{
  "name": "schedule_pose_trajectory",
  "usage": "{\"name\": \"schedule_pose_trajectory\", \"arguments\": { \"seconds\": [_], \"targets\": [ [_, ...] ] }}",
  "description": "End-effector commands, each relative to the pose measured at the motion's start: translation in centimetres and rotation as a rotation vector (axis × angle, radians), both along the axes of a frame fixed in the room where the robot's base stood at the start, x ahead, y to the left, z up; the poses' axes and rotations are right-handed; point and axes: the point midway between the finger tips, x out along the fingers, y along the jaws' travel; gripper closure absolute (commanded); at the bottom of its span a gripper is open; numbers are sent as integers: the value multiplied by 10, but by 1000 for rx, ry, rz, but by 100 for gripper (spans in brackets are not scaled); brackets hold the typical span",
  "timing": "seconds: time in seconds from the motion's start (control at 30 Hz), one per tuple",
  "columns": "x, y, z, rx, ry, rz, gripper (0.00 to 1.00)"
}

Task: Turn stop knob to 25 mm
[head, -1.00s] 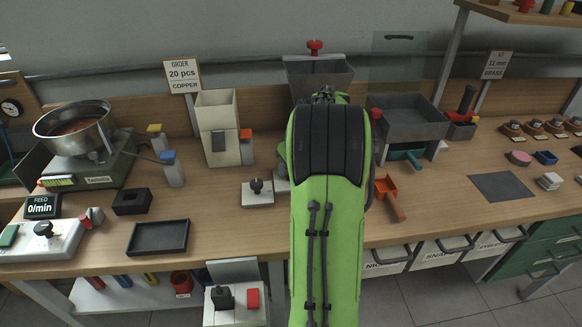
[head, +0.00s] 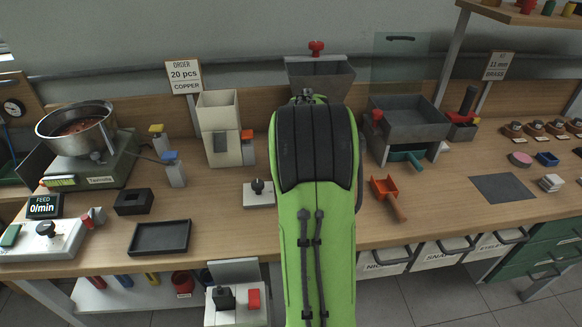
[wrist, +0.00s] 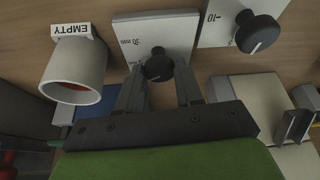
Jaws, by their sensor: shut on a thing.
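In the wrist view, the stop knob (wrist: 158,66) is a round black knob on a pale plate (wrist: 140,26) marked "30 mm". My gripper (wrist: 158,76) has one finger on each side of this knob and is shut on it. The exact setting that the knob points to is too small to read. In the head view, my green and black arm covers the gripper and the knob it holds.
A second black knob (wrist: 257,32) on a plate marked "-10" stands close to the right in the wrist view. A white cup labelled "EMPTY" (wrist: 75,70) is close on the left. In the head view, an orange scoop (head: 384,187) lies right of my arm.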

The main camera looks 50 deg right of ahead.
Motion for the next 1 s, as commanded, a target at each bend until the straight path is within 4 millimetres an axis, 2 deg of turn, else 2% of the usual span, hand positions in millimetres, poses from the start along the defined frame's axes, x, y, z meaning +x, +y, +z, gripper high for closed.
{"name": "schedule_pose_trajectory", "arguments": {
  "seconds": [0.17,0.2,0.33,0.67,0.77,1.0],
  "targets": [
    [0,0,1,-2,-2,1,95],
    [0,0,1,-2,-2,2,61],
    [0,0,1,-2,-1,2,41],
    [-1,1,5,-2,-1,2,40],
    [-6,4,23,-3,-4,2,40],
    [-28,18,88,-4,-5,2,40]
  ]
}}
